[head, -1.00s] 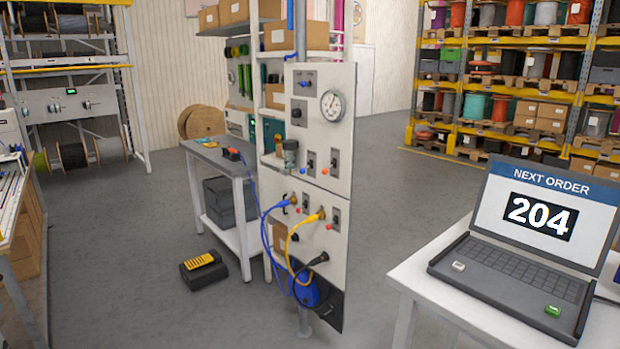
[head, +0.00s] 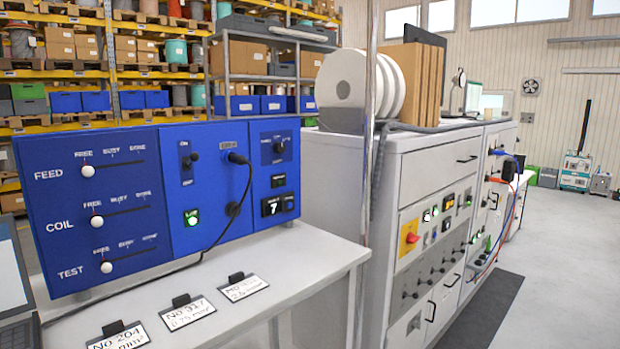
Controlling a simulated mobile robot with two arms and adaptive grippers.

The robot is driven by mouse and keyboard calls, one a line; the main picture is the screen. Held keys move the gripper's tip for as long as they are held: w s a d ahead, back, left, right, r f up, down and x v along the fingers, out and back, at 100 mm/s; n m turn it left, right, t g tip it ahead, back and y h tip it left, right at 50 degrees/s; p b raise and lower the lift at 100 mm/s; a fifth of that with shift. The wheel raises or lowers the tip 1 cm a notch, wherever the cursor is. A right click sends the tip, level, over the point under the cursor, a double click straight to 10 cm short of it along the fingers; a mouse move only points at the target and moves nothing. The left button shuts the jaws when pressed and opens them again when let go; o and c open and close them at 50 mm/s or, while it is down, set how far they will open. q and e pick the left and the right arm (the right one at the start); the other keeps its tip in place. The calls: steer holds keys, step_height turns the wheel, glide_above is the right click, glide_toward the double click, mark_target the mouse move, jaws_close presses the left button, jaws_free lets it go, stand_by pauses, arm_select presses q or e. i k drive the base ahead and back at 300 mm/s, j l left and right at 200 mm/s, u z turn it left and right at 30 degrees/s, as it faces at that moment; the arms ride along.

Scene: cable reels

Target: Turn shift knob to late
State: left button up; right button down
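A blue control panel (head: 150,258) stands on a white table at the left of the head view. Its right section has a small black rotary knob (head: 279,147) with tiny labels around it. I cannot read whether one says shift or late, nor which way the knob points. Another black control (head: 192,158) sits in the middle section, above a lit green button (head: 191,218). Neither of my grippers is in view.
White sliders for feed (head: 88,171), coil (head: 97,221) and test (head: 106,267) sit at the free end. A black cable (head: 243,195) hangs from the panel across the table (head: 300,290). Order cards (head: 188,311) lie in front. A grey cabinet (head: 365,180) stands right, with open floor beyond.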

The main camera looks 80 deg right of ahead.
mark_target(279, 147)
steer(key=z, duration=2.5)
